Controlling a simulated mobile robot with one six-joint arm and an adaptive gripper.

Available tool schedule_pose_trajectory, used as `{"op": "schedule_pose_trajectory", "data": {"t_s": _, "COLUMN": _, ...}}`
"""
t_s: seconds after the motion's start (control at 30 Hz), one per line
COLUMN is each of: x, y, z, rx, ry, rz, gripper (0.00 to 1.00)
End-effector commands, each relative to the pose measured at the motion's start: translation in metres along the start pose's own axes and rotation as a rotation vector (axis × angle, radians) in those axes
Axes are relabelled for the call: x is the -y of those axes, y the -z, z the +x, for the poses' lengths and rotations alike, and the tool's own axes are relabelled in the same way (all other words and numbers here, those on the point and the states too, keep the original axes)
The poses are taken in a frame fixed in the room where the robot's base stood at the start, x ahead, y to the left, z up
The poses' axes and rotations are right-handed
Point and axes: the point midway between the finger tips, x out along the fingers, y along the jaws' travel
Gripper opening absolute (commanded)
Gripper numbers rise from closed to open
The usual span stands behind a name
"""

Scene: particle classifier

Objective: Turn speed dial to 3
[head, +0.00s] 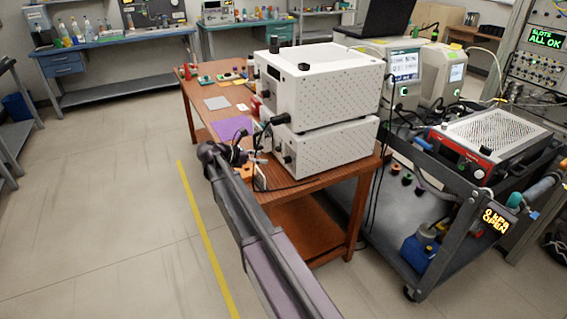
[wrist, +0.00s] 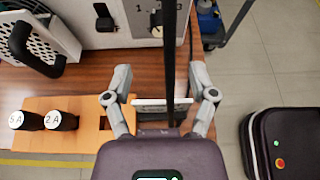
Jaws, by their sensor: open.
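The lower of two stacked white boxes (head: 330,148) stands on the wooden table. A black switch (wrist: 103,18) sits left of the dial. My gripper (wrist: 160,75) is open and empty, its fingers apart and short of the dial. In the head view my gripper (head: 256,168) is at the table edge before the lower box, partly hidden by my arm.
A dark strip or cable (wrist: 169,65) runs between my fingers, beside the dial. A small white plate (wrist: 162,104) lies below. A wooden block (wrist: 60,125) holds black pieces marked 5 A and 2 A. The upper white box (head: 325,85) is above. A cart (head: 420,215) stands at right.

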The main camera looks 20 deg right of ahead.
Motion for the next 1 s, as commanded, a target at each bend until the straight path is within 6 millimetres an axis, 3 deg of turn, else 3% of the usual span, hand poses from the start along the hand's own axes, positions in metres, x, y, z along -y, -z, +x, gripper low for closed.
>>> {"op": "schedule_pose_trajectory", "data": {"t_s": 0.5, "x": 0.000, "y": 0.002, "z": 0.080, "rx": 0.000, "ry": 0.002, "rz": 0.001, "gripper": 0.73}}
{"op": "schedule_pose_trajectory", "data": {"t_s": 0.7, "x": 0.000, "y": 0.001, "z": 0.098, "rx": 0.000, "ry": 0.001, "rz": 0.000, "gripper": 0.73}}
{"op": "schedule_pose_trajectory", "data": {"t_s": 1.0, "x": 0.000, "y": -0.001, "z": 0.104, "rx": 0.000, "ry": 0.001, "rz": 0.001, "gripper": 0.73}}
